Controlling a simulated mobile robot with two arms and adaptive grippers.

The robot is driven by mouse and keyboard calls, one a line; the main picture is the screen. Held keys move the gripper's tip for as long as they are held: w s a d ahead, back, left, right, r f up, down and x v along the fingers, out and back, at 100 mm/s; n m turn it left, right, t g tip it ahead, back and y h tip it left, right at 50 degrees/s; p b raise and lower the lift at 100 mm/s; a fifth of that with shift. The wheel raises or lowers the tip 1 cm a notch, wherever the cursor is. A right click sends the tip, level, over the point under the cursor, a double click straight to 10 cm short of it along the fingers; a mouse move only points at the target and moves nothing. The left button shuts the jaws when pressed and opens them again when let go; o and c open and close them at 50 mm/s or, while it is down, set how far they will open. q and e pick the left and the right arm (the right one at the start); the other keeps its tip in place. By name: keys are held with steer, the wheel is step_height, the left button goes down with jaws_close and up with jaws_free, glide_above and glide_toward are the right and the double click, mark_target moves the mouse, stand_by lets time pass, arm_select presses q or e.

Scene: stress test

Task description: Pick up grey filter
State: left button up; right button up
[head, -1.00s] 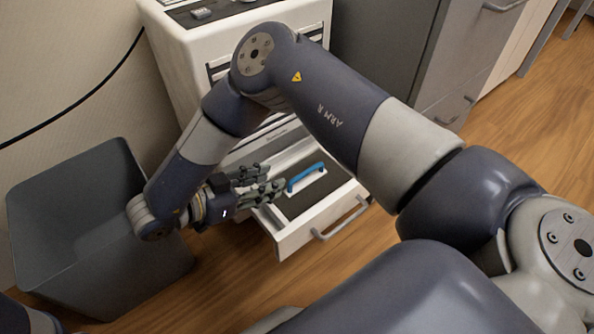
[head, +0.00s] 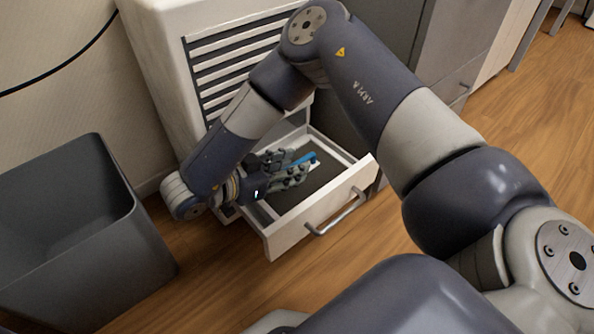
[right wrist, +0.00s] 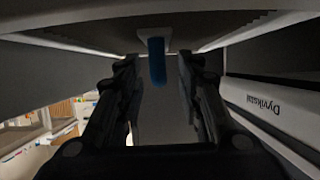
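The grey filter (head: 303,186) is a dark flat panel lying in the pulled-out white drawer (head: 288,238). Its blue handle (head: 311,157) shows just past the fingers of my right gripper (head: 298,167), which partly hide it. My right gripper is open and reaches over the drawer from the left. In the right wrist view the blue handle (right wrist: 157,62) stands ahead, lined up with the gap between the two spread fingers (right wrist: 158,80). I cannot tell whether the fingers touch the handle. My left gripper is out of view.
The drawer belongs to a white cabinet with slats (head: 235,75). A drawer pull (head: 338,212) sticks out at its front. A dark grey bin (head: 70,230) stands at the left. Grey cabinets (head: 470,40) stand behind at the right. Wooden floor is clear in front.

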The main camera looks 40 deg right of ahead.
steer(key=shift+c, duration=0.3)
jaws_close()
steer(key=shift+r, duration=0.1)
